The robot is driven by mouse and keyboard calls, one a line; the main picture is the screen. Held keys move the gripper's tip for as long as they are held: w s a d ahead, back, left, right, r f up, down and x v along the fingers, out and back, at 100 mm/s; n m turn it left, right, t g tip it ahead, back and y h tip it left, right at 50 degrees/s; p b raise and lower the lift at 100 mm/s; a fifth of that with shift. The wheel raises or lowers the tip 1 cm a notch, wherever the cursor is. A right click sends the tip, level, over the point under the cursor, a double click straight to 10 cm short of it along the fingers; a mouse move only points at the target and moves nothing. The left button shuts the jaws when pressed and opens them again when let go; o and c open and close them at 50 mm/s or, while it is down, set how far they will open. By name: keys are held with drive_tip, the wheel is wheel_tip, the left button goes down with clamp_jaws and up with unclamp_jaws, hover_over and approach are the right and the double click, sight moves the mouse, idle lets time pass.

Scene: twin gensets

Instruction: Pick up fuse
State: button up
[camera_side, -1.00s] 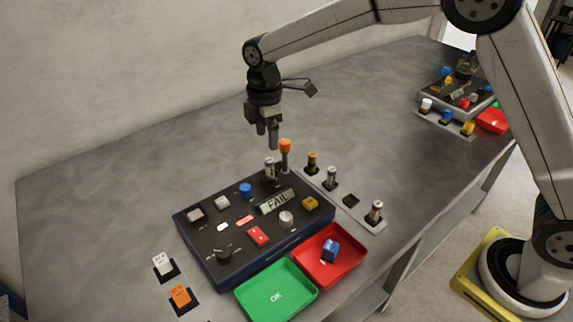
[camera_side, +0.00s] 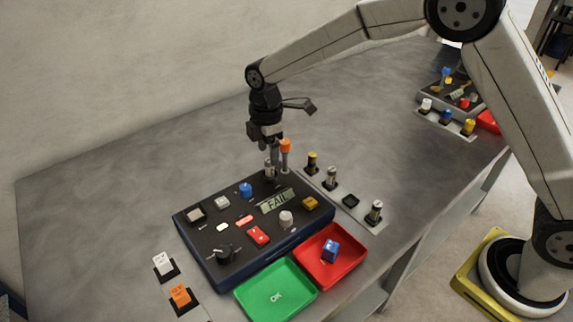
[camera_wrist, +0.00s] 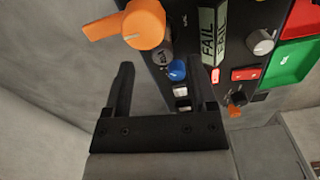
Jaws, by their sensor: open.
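A silver fuse (camera_side: 269,170) stands upright at the back edge of the dark test panel (camera_side: 215,255), beside a tall orange-topped lever (camera_side: 285,147). My gripper (camera_side: 273,158) points down right over this fuse, its fingers partly hiding it. In the wrist view my gripper (camera_wrist: 164,72) is open with nothing clamped, and the grey fuse end (camera_wrist: 161,58) shows just beyond the fingertips, roughly between them. I cannot tell if the fingers touch it. The orange lever top (camera_wrist: 130,25) is close by. The panel display (camera_side: 277,201) reads FAIL.
A green OK tray (camera_side: 276,292) and a red tray (camera_side: 352,272) with a blue block (camera_side: 331,250) sit in front.

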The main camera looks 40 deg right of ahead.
sight(270, 179)
drive_tip(key=shift+s+f, duration=0.1)
drive_tip(key=shift+f, duration=2.2)
clamp_jaws()
